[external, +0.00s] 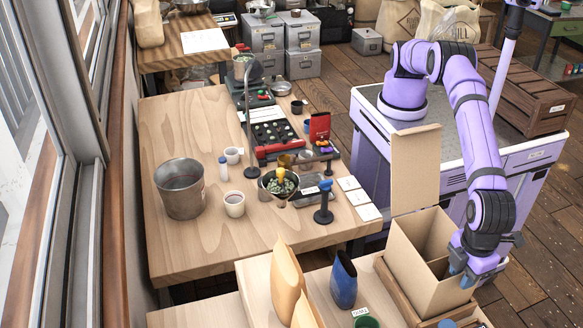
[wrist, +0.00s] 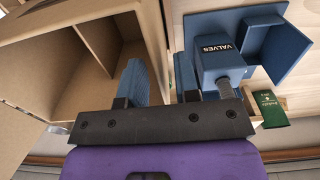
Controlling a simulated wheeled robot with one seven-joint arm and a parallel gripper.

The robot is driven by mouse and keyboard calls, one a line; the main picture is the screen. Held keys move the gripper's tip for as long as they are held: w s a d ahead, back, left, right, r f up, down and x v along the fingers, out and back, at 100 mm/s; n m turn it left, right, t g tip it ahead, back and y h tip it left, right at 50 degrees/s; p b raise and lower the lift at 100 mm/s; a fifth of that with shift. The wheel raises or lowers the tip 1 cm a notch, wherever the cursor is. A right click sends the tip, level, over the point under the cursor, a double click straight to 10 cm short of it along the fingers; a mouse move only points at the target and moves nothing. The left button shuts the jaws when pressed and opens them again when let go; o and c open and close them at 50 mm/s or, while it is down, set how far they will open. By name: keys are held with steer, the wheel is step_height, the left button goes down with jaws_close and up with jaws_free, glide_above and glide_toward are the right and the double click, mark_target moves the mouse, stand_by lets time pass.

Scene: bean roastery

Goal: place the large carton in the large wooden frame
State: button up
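The large carton (external: 408,263) is a tall open cardboard box with one flap (external: 415,165) standing up. It stands at the front right in the external view, and its open inside (wrist: 62,65) fills the left of the wrist view. A brown wooden edge (external: 392,290), seemingly the large wooden frame, shows along the carton's lower left side. I cannot tell whether the carton sits inside it or above it. My gripper (external: 462,272) is at the carton's right wall.
A blue container marked VALVES (wrist: 218,62) is beside the right finger, with a green packet (wrist: 269,108) nearby. A blue pouch (external: 343,280) and tan bags (external: 287,280) stand left of the carton. The wooden table (external: 200,250) behind holds a metal bucket (external: 180,190) and cups.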

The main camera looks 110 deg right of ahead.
step_height(320, 180, up, 9)
steer(key=shift+r, duration=0.1)
stand_by(0.3)
